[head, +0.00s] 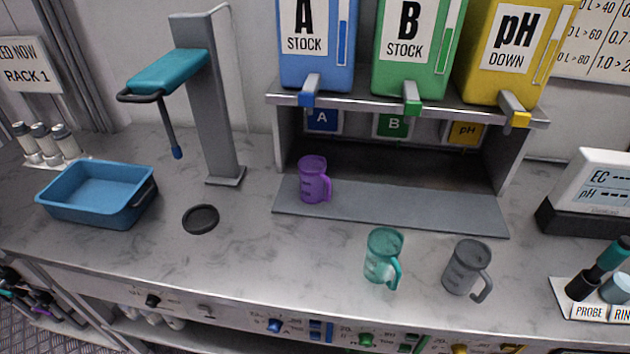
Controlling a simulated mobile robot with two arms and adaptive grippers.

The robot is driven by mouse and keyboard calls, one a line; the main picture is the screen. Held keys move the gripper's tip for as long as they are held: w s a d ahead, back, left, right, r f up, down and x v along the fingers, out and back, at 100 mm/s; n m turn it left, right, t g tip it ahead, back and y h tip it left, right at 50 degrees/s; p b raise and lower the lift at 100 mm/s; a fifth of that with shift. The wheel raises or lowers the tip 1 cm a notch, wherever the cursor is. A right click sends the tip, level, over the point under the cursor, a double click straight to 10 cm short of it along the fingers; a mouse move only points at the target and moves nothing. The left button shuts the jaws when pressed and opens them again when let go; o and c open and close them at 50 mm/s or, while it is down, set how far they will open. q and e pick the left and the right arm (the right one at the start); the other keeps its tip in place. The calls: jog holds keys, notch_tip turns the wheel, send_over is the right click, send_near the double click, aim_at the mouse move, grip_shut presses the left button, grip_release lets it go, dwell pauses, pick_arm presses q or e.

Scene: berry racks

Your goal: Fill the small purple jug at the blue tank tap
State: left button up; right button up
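The small purple jug (313,181) stands upright on the grey mat (400,210) in front of the tank shelf, its handle to the right. It is below and slightly in front of the blue tank tap (308,91). I cannot see any liquid in the jug or any stream from the tap. The blue tank (318,72), labelled A STOCK, sits at the left of the shelf. Neither of my grippers is in view.
A teal jug (381,257) and a grey jug (463,268) stand at the counter front. Green (440,75) and yellow (495,80) tanks share the shelf. A blue tub (85,213), black disc (201,219) and grey stand (222,140) are left. A meter (600,185) is right.

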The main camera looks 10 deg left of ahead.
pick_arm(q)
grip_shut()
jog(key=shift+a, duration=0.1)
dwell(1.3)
